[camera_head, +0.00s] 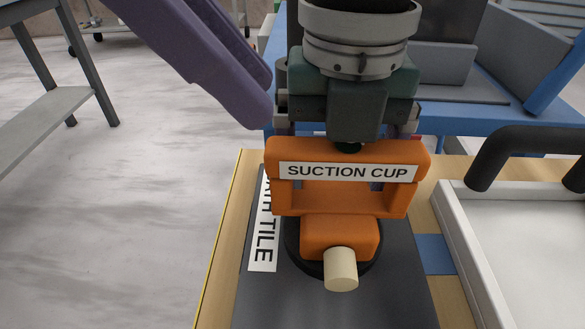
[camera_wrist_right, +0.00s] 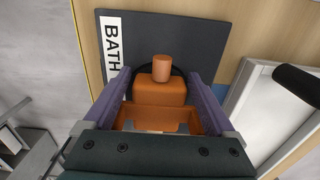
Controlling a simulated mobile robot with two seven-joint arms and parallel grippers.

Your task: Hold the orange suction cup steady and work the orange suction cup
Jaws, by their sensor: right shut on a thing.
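The orange suction cup (camera_head: 345,148) stands upright on a dark slab, with a "SUCTION CUP" label across its handle and a pale round knob (camera_head: 341,270) at its front. It also shows in the right wrist view (camera_wrist_right: 160,92). My right gripper (camera_wrist_right: 158,78) is shut on its handle, a purple finger at each side; the label side hides its fingertips in the head view. My left gripper (camera_head: 258,100), with purple fingers, hangs at the upper left, clear of the cup. Its finger gap is not clear. The dark slab (camera_head: 390,300) is a tile with a partly covered label.
The slab lies on a wooden top (camera_head: 222,270) with a yellow left edge. A white tray (camera_head: 465,250) with a black handle (camera_head: 500,155) stands close at the right. A blue bench (camera_head: 470,118) is behind. Open floor lies to the left, with a grey table (camera_head: 45,120).

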